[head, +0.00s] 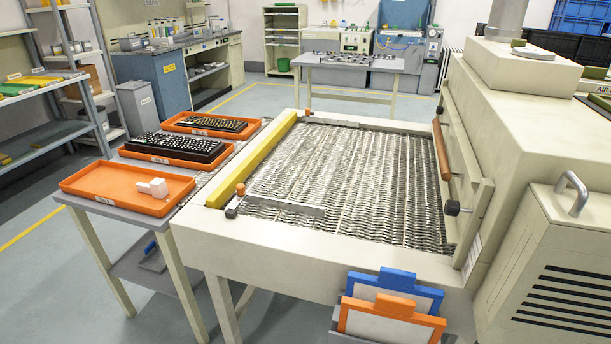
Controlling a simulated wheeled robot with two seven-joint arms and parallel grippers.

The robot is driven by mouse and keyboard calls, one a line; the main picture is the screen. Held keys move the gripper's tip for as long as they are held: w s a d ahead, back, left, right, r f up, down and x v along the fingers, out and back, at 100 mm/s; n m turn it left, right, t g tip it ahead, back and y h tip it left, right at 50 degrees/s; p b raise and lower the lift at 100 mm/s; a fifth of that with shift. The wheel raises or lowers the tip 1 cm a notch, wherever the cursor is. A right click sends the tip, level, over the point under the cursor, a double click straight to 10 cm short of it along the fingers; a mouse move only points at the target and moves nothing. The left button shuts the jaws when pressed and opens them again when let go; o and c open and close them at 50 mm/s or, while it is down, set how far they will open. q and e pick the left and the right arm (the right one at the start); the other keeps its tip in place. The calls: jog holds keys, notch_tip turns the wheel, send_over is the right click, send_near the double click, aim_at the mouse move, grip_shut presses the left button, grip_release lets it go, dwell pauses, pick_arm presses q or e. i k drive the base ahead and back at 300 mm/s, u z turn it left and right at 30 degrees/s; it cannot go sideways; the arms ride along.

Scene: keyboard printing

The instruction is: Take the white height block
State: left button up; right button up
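The white height block (157,187) is a small, white, blocky piece with a raised part and a lower step. It lies in the nearest orange tray (98,181) on the grey side table at the left, toward the tray's right half. Nothing touches it from above. Neither of my grippers shows in the head view.
Two more orange trays behind hold dark keyboards (178,145) (212,123). The large machine bed (350,180) with a yellow bar (255,158) stands right of the trays. Blue and orange framed panels (395,285) hang at its front. Shelving (50,130) stands at the left.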

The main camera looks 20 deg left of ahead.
aim_at(158, 188)
jog(key=u, duration=1.45)
jog(key=i, duration=0.95)
jog(key=u, duration=0.4)
